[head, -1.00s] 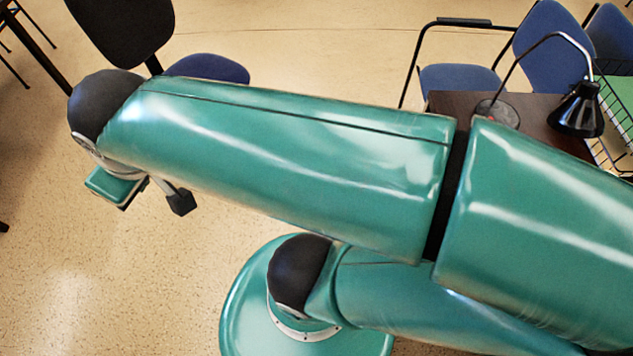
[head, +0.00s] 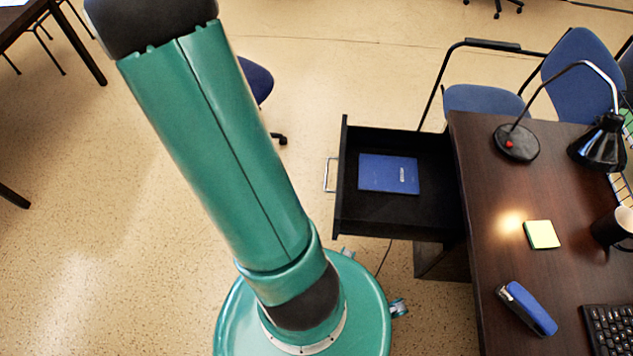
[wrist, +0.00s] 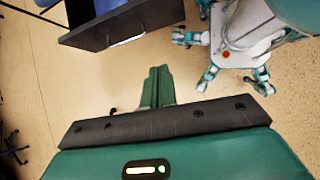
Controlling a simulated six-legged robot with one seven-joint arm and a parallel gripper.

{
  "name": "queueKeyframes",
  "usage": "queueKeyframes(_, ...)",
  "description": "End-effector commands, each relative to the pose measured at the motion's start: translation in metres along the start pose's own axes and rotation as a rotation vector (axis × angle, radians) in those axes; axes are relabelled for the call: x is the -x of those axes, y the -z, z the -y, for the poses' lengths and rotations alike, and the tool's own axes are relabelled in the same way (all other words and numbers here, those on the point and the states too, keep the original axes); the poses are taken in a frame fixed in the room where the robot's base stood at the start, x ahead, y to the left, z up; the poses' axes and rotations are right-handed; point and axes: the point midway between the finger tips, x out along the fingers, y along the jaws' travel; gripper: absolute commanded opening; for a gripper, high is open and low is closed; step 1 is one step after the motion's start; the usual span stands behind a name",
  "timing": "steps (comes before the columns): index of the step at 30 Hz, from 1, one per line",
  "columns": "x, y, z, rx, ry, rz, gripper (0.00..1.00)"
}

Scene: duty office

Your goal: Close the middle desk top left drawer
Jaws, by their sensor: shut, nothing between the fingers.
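The desk's top drawer (head: 395,221) stands pulled far out from the left side of the dark brown desk (head: 495,190) in the head view. It has black walls and a silver bar handle (head: 329,174) on its front, and a blue book (head: 389,173) lies inside. In the wrist view the dark drawer (wrist: 95,38) shows at the top left, beyond the fingertips and apart from them. My gripper (wrist: 158,72) is shut and empty, its green fingers together over the floor. It is out of the head view.
On the desk are a black lamp (head: 517,143), a yellow note pad (head: 541,234), a blue stapler (head: 527,308) and a keyboard (head: 608,330). A blue chair (head: 483,102) stands behind the drawer; another chair (head: 257,80) is partly behind my arm.

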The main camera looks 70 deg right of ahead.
Motion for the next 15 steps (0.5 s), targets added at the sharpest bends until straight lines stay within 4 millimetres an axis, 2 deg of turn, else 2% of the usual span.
queueKeyframes(1,-0.024,-0.003,-0.004,0.023,0.026,0.049,0.0)
queueKeyframes(3,-0.048,-0.006,-0.008,0.057,0.046,0.096,0.0)
queueKeyframes(6,-0.072,-0.009,-0.011,0.094,0.068,0.142,0.0)
queueKeyframes(15,-0.101,-0.014,-0.01,0.12,0.081,0.169,0.0)
